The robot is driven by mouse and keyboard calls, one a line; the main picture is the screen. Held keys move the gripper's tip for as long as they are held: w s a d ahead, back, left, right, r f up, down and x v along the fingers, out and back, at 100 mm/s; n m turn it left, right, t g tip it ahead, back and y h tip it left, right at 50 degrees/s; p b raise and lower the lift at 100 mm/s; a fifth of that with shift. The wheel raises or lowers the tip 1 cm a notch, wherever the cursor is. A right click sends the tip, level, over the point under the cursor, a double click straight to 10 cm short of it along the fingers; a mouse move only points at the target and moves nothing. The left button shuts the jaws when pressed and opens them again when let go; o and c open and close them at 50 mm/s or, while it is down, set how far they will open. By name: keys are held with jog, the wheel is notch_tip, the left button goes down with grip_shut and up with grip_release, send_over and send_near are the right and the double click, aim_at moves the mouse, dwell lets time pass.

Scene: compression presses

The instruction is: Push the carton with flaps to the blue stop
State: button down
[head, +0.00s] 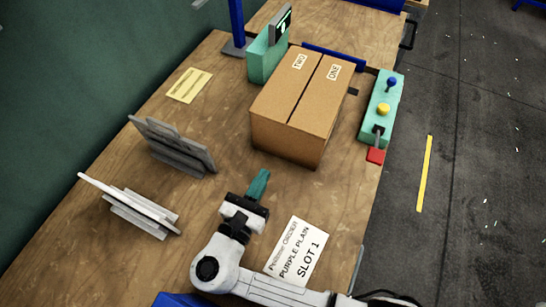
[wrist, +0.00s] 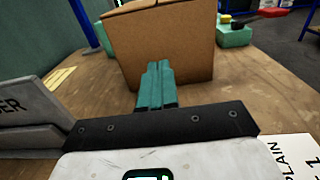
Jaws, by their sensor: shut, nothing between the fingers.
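The brown carton (head: 298,105) sits upright on the wooden table, with two top flaps folded down and labelled TWO and ONE. Its near face fills the upper middle of the wrist view (wrist: 165,50). A blue bar (head: 318,51), likely the blue stop, runs across the table behind the carton; the carton hides part of it, and I cannot tell the gap. My gripper (head: 261,180), with teal fingers closed together and empty, is low in front of the carton's near face. In the head view the fingertips look slightly short of it. The fingers also show in the wrist view (wrist: 157,80).
A teal box with a screen (head: 267,58) stands at the carton's far left. A teal control panel (head: 381,105) with buttons and a red lever lies to the right. Grey plates (head: 175,145) stand at left. An order card (head: 296,250) lies near my arm.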

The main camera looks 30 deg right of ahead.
aim_at(284, 138)
jog(key=p+x, duration=0.1)
jog(key=x, duration=0.8)
jog(key=shift+w+d+p, duration=0.15)
jog(key=shift+d+p, duration=0.1)
jog(key=shift+p, duration=0.05)
